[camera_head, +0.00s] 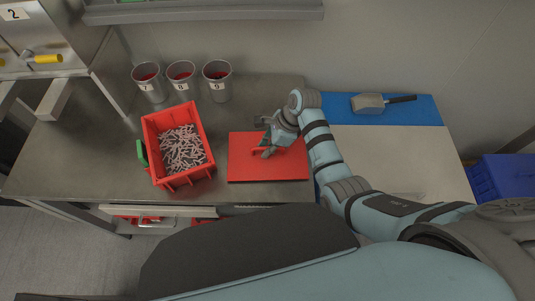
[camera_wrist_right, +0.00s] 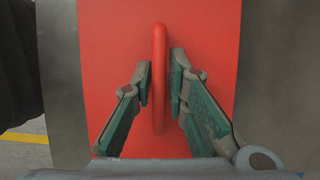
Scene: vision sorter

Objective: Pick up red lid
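The red lid (camera_head: 268,170) is a flat red plate lying on the metal table, to the right of the red crate. In the right wrist view the red lid (camera_wrist_right: 205,25) fills the middle, with its raised red handle (camera_wrist_right: 159,70) standing upright. My right gripper (camera_head: 266,150) is down at the handle. In the wrist view the right gripper (camera_wrist_right: 160,82) has its green-padded fingers on both sides of the handle, with a small gap on the left and little or none on the right. My left gripper is not in view.
A red crate (camera_head: 197,120) holding many small grey pieces stands left of the lid. Several items surround it: three metal cups (camera_head: 217,82) behind, and a scoop (camera_head: 368,103) on a blue mat (camera_head: 425,107) at right. A blue bin (camera_head: 505,175) sits far right.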

